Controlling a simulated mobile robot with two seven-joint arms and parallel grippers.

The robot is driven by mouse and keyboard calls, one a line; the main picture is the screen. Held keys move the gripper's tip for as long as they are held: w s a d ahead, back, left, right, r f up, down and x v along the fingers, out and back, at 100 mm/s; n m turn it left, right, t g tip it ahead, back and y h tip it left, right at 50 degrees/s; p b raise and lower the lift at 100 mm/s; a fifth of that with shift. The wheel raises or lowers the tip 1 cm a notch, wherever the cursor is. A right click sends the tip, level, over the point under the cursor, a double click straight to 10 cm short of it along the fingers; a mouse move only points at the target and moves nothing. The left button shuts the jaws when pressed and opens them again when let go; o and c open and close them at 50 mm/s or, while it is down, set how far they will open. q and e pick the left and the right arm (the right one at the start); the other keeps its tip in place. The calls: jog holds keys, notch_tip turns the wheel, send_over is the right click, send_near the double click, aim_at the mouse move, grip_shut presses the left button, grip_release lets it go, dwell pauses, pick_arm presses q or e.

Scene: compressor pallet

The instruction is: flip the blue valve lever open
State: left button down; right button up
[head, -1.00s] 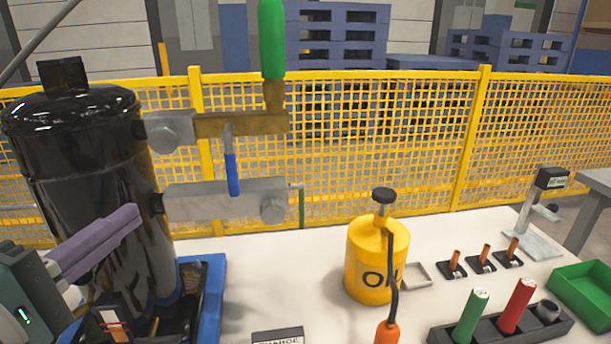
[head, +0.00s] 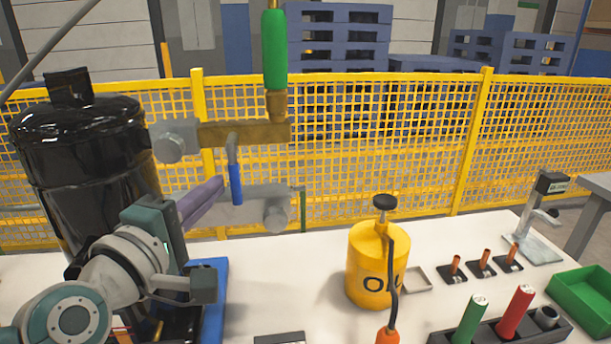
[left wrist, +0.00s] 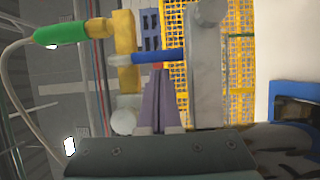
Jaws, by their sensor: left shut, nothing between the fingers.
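The blue valve lever (head: 236,184) hangs down from the brass valve body (head: 240,132) beside the black compressor tank. It also shows in the left wrist view, where the lever (left wrist: 158,57) lies across the picture. My left gripper (head: 217,184) is shut and empty, with its purple fingers pointing at the lever from the left. In the left wrist view its fingertips (left wrist: 158,72) are at the lever's edge; I cannot tell whether they touch it. My right gripper is in neither view.
The black tank (head: 85,165) stands behind my left arm. A grey metal manifold (head: 255,207) lies behind and below the lever. A green-sleeved hose (head: 274,50) rises from the brass. A yellow bottle (head: 376,262) stands on the white table, right of the arm.

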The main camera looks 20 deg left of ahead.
pick_arm(q)
jog(key=shift+d, duration=0.1)
dwell(0.3)
jog(key=shift+w+d+f+n+b, duration=0.1)
jog(key=shift+d+f+n+b, duration=0.1)
jog(key=shift+n+b, duration=0.35)
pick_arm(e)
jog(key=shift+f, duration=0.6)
pick_arm(q)
jog(key=shift+b, duration=0.3)
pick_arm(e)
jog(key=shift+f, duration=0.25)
